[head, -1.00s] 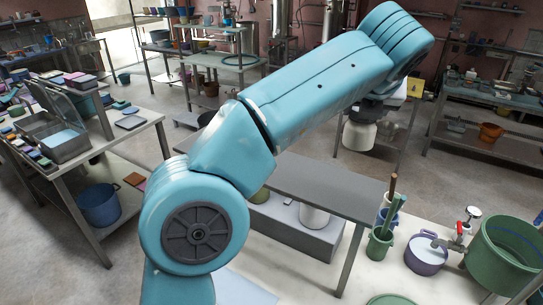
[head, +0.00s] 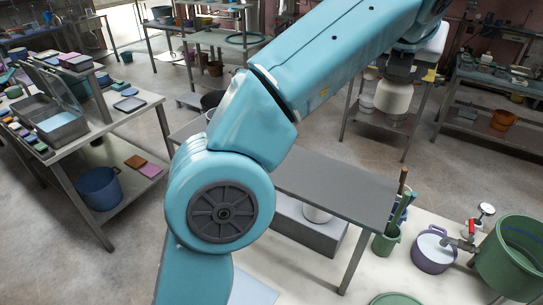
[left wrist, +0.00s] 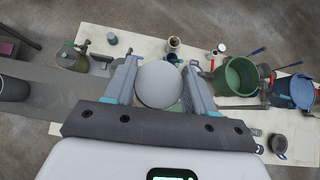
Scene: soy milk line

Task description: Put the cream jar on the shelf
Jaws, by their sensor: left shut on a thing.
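The cream jar (head: 394,96) is a pale, rounded jar hanging upright below my left gripper (head: 399,68) at the upper right of the head view. In the left wrist view its round pale top (left wrist: 158,84) sits between the two fingers of my left gripper (left wrist: 159,92), which is shut on it. The grey shelf (head: 335,187) is a flat raised board in the middle of the head view, left of and lower in the picture than the jar. My right gripper is not in view.
On the white worktop (head: 345,280) stand a green cup with tools (head: 384,243), a lilac pot (head: 433,252) and a large green bucket (head: 512,255). A pale container (head: 316,214) shows under the shelf. The visible shelf top is bare.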

